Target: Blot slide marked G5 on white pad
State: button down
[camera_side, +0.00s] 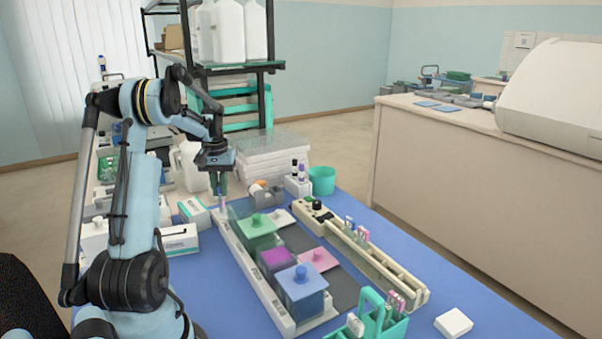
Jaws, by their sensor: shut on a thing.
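My gripper (218,190) points down above the far end of the white staining tray (264,291). It is shut on a small, thin, pale thing (222,203), which looks like a slide, but its marking cannot be read. The tray holds jars with a green lid (257,222), a purple lid (275,258) and a blue lid (298,280). A small white block (453,322), possibly the white pad, lies on the blue mat at front right, far from my gripper. Other slides stand in the teal carrier (372,326) and the long beige rack (375,267); no G5 label is legible.
A pink lid (318,258) and a flat white piece (280,217) lie beside the jars.

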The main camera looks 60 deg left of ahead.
jog(key=shift+f, duration=0.4)
dwell(2.5)
jog(key=shift+r, duration=0.1)
jog(key=shift+r, duration=3)
